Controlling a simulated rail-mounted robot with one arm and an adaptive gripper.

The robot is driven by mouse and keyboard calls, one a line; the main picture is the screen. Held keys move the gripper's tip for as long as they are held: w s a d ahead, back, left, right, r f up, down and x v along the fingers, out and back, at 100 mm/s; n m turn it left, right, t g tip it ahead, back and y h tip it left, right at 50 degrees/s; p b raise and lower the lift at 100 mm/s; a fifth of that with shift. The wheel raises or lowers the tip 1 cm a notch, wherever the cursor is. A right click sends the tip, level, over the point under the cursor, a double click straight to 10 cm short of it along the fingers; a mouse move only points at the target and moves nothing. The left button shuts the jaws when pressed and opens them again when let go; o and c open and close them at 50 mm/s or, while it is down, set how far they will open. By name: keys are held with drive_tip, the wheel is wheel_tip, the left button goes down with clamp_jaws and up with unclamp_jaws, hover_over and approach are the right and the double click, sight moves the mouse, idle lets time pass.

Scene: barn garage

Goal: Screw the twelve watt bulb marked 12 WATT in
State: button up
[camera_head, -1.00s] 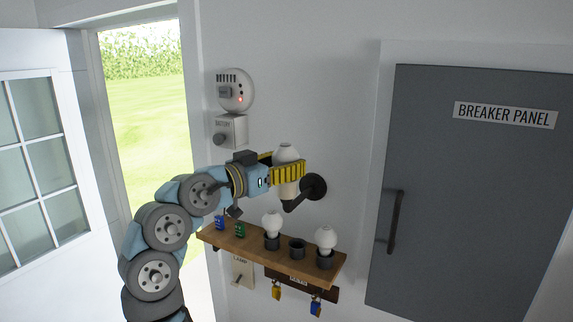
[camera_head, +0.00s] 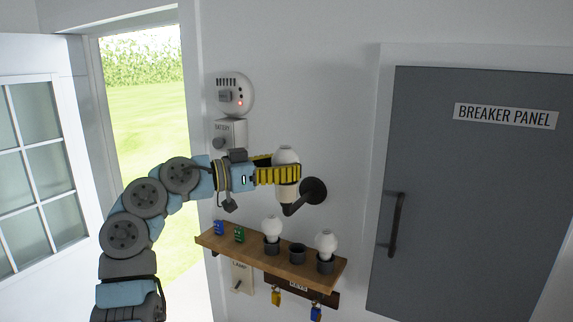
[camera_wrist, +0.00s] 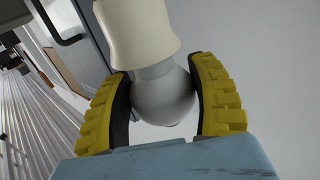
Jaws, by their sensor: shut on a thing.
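My gripper (camera_head: 277,174) is shut on a white bulb (camera_head: 287,157) at the wall lamp. In the wrist view the two yellow fingers (camera_wrist: 163,100) press on both sides of the round bulb (camera_wrist: 160,92). The bulb's neck meets the cream lamp socket (camera_wrist: 137,30), and the bulb is in line with it. The socket (camera_head: 287,193) sits on a dark wall arm with a round mount (camera_head: 314,190). No marking is readable on the held bulb. Two other white bulbs, a left one (camera_head: 272,229) and a right one (camera_head: 326,243), stand upright in shelf holders.
A wooden shelf (camera_head: 220,240) holds an empty dark holder (camera_head: 297,253) between the two bulbs, plus small blue and green items (camera_head: 238,234). A lamp switch (camera_head: 241,277) and hanging keys (camera_head: 276,297) are below. A detector with a red light (camera_head: 233,94) and a battery box (camera_head: 229,133) are above.

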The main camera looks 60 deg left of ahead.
drive_tip(key=shift+m+g+h+p, duration=0.3)
drive_tip(key=shift+m+h+p, duration=0.65)
drive_tip(key=shift+h, duration=0.65)
drive_tip(key=o, duration=0.9)
drive_tip(key=shift+f+n+y+b, duration=0.2)
drive_tip(key=shift+n+y+b, duration=0.45)
drive_tip(key=shift+y+b, duration=0.4)
drive_tip(key=shift+y, duration=0.25)
